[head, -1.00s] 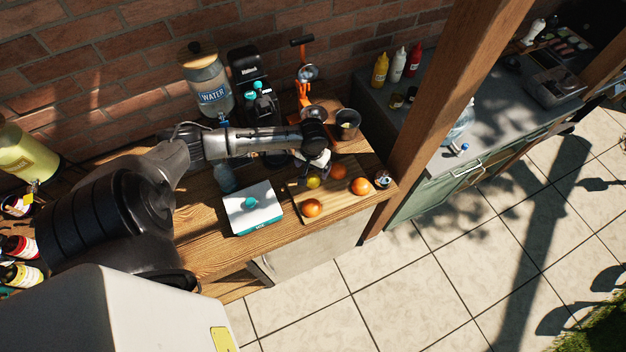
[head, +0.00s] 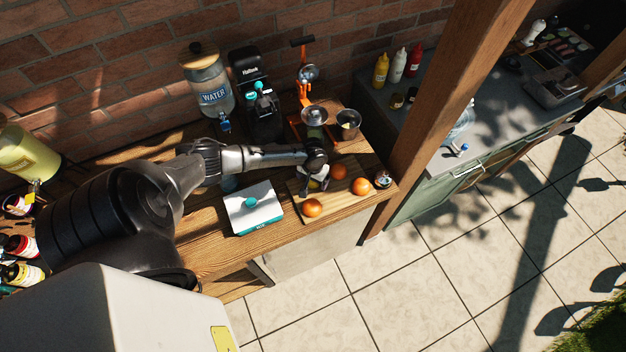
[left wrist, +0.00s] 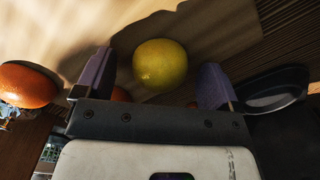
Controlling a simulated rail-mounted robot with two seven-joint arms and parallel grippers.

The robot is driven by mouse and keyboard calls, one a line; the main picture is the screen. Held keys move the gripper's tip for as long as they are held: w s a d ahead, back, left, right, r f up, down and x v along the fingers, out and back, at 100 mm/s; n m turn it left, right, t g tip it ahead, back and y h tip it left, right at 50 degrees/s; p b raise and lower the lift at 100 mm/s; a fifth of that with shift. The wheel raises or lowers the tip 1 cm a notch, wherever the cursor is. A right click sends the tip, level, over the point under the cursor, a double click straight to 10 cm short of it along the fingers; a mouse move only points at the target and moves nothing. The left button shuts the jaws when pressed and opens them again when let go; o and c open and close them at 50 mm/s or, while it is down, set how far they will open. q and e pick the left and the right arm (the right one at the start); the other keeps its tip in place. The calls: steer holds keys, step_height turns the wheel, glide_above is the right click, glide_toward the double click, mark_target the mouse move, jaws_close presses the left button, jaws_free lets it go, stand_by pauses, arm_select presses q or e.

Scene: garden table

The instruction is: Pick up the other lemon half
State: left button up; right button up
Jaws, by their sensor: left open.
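A yellow lemon piece (left wrist: 160,65) shows its rounded side in the left wrist view, between and just beyond the fingertips. I cannot tell from this side whether it is cut. My left gripper (left wrist: 152,84) is open, with one purple-grey finger on either side of the lemon and a gap to each. In the head view the left gripper (head: 318,184) is over the cutting board (head: 340,204) and mostly hides the lemon. My right gripper is not in view.
Oranges lie close by on the board, one at the front (head: 312,207) and another at the right (head: 361,186). A white box (head: 253,215) stands left of the board. An orange press (head: 304,85) and a dark cup (head: 348,122) stand behind.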

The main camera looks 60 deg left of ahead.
arm_select(q)
steer(key=shift+c, duration=0.3)
steer(key=c, duration=1)
steer(key=shift+o, duration=0.2)
steer(key=shift+r, duration=0.1)
